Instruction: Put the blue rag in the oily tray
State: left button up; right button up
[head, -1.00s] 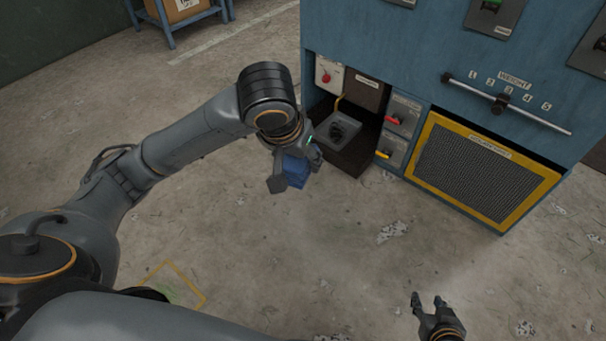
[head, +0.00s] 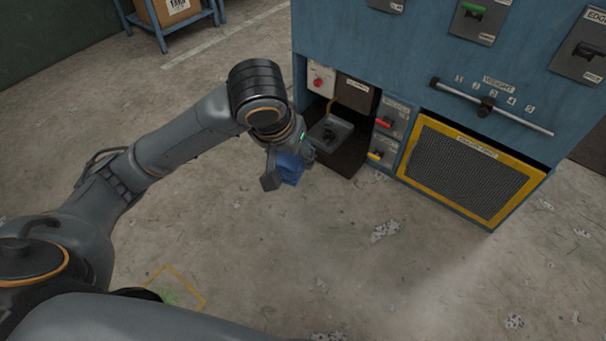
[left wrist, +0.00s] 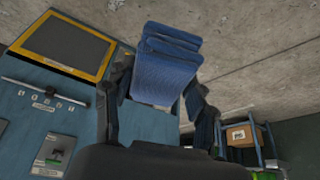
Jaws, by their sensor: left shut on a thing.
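The blue rag (head: 289,168) is folded and held between the fingers of my left gripper (head: 287,172), above the concrete floor, left of the blue machine's open bay. In the left wrist view the rag (left wrist: 167,65) fills the space between both fingers. No thing in view is clearly an oily tray. The open bay at the machine's lower left holds a grey block with a dark knob (head: 330,132), and a dark floor panel lies in front of it. My right gripper is out of the head view.
The blue machine (head: 400,50) stands at the back right, with levers, a weight slider (head: 487,106) and a yellow-framed grille (head: 465,170). A blue rack with a cardboard box (head: 172,10) stands at the back left.

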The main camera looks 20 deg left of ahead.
aim_at(324, 139)
jog(key=i+j+z, duration=0.4)
jog(key=i+j, duration=0.15)
jog(key=j, duration=0.15)
jog(key=i+j+z, duration=0.2)
jog(key=j, duration=0.2)
jog(key=i+j+z, duration=0.15)
jog(key=j, duration=0.3)
jog(key=i, duration=0.1)
